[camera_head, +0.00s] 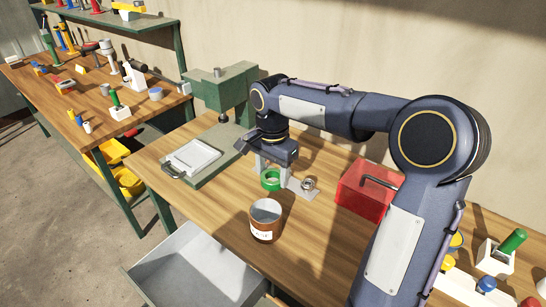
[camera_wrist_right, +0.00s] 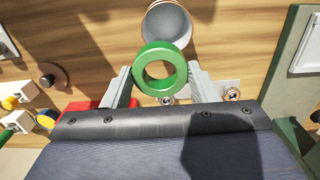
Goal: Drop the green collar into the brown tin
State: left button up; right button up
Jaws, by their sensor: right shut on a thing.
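The green collar (camera_head: 270,187) is a thick ring, held between the fingers of my right gripper (camera_head: 270,171). In the right wrist view the collar (camera_wrist_right: 141,72) sits between the two grey fingertips, with its hole facing the camera. The brown tin (camera_head: 264,236) is open-topped with a pale label and stands upright on the wooden bench, in front of the collar in the head view. Its grey inside (camera_wrist_right: 167,24) shows just beyond the collar in the wrist view. The collar is outside the tin. My left gripper is not in view.
A green press (camera_head: 222,88) with a white tray (camera_head: 192,157) stands at the left of the bench (camera_head: 205,213). A grey plate with a small metal ring (camera_head: 308,184) lies right of the collar, and a red box (camera_head: 366,190) beyond. A grey drawer (camera_head: 190,268) is open below.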

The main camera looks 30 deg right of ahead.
aim_at(273, 189)
jog(key=shift+f, duration=0.2)
jog(key=shift+s+a+f+b, duration=0.1)
jog(key=shift+f+b, duration=0.1)
jog(key=shift+b, duration=0.25)
notch_tip(273, 189, down, 5)
jog(key=b, duration=0.4)
jog(key=o, duration=1.3)
jog(key=shift+r, duration=0.1)
notch_tip(273, 189, up, 7)
jog(key=shift+f, duration=0.1)
jog(key=shift+r, duration=0.5)
